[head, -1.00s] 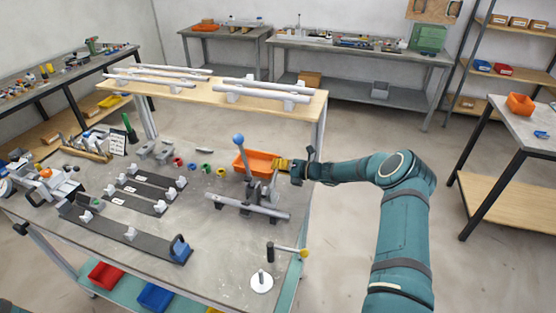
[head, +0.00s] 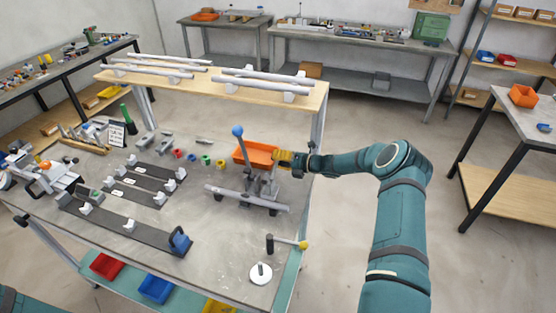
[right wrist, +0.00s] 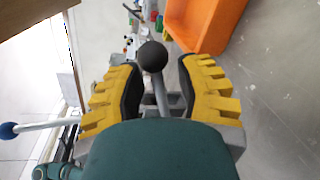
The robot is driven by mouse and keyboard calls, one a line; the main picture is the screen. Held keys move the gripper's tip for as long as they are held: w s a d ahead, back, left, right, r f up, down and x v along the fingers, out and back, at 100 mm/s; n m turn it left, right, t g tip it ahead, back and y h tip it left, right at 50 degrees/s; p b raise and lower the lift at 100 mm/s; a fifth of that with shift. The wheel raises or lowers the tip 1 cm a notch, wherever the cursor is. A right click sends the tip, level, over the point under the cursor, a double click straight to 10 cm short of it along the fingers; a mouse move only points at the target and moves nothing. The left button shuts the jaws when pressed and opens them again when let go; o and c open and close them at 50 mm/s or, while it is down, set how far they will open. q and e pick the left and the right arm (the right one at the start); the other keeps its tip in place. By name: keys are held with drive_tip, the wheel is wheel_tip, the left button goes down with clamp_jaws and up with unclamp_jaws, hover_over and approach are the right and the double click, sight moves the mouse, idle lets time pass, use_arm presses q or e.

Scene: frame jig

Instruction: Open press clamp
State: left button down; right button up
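The press clamp (head: 262,183) stands on the grey workbench beside a grey tube (head: 235,200). A lever with a blue ball (head: 238,131) rises at its left; this ball also shows at the left edge of the right wrist view (right wrist: 8,131). My right gripper (head: 279,158), with yellow fingers, is at the clamp's right. In the right wrist view, a black ball knob (right wrist: 153,56) on a grey rod stands between the open fingers (right wrist: 157,85), with gaps visible on both sides. My left gripper is out of view.
An orange bin (head: 256,152) lies close behind the clamp and beside my right fingers. A wooden shelf (head: 205,92) with tubes stands behind. A black-handled tool (head: 270,244) and a white disc (head: 261,273) are near the front right edge.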

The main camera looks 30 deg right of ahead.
idle(0.3)
drive_tip(key=v, duration=1.2)
